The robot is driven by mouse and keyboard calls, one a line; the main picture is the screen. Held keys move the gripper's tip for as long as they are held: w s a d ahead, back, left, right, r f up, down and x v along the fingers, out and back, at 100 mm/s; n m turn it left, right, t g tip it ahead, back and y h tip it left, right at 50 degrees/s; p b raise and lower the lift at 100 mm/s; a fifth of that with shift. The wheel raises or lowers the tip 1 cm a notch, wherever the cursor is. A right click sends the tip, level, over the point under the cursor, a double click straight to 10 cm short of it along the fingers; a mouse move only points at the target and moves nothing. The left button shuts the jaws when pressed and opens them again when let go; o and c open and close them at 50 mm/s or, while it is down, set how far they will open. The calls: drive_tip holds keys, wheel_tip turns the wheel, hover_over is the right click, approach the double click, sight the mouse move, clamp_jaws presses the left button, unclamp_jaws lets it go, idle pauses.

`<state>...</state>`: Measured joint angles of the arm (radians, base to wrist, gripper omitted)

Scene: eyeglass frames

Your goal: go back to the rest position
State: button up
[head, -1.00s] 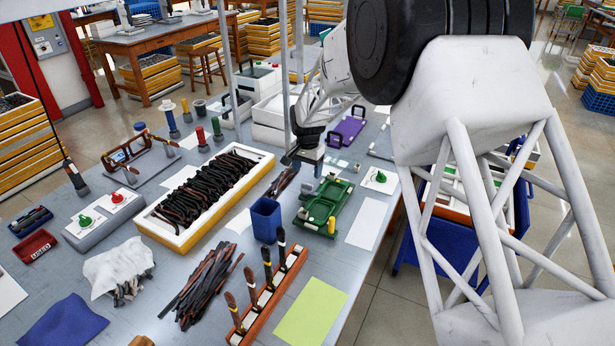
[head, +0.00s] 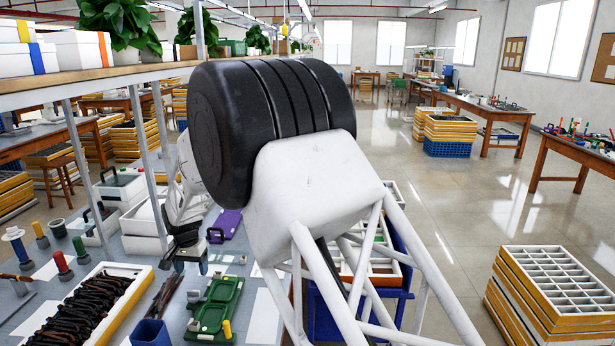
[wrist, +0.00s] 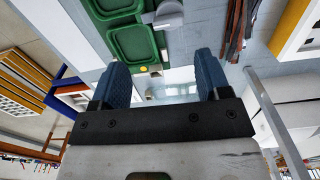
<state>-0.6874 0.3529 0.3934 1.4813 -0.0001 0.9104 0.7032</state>
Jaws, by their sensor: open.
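My gripper shows in the wrist view (wrist: 165,85) with its two blue fingers wide apart and nothing between them. In the head view my gripper (head: 187,262) is above the workbench, behind the green tray, and is partly hidden by my own arm. The green tray (head: 216,305) lies on the bench in front of it. In the wrist view the green tray (wrist: 130,45) is beyond the left finger, apart from it.
A white box of dark frames (head: 144,275) and a blue cup (head: 150,332) stand on the bench at the left. A purple tray (head: 226,224) lies behind my gripper. A blue cart (head: 325,318) stands beside the bench. Open floor (head: 450,215) lies at the right.

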drive_tip(key=s+d+r, duration=0.4)
drive_tip(key=d+r, duration=0.3)
drive_tip(key=d, duration=0.5)
drive_tip(key=s+d+r+t, duration=0.1)
drive_tip(key=s+d+r, duration=0.2)
drive_tip(key=d+r, duration=0.65)
drive_tip(key=s+d+r, duration=0.4)
drive_tip(key=d, duration=1)
drive_tip(key=s+d+r+t, duration=0.1)
drive_tip(key=s+d+r, duration=0.2)
drive_tip(key=s+d, duration=1.15)
drive_tip(key=s+d+f, duration=0.1)
drive_tip(key=s+d, duration=0.3)
drive_tip(key=s, duration=0.3)
drive_tip(key=s+d+f, duration=0.2)
drive_tip(key=s+d, duration=0.2)
drive_tip(key=s, duration=0.4)
drive_tip(key=shift+t, duration=0.3)
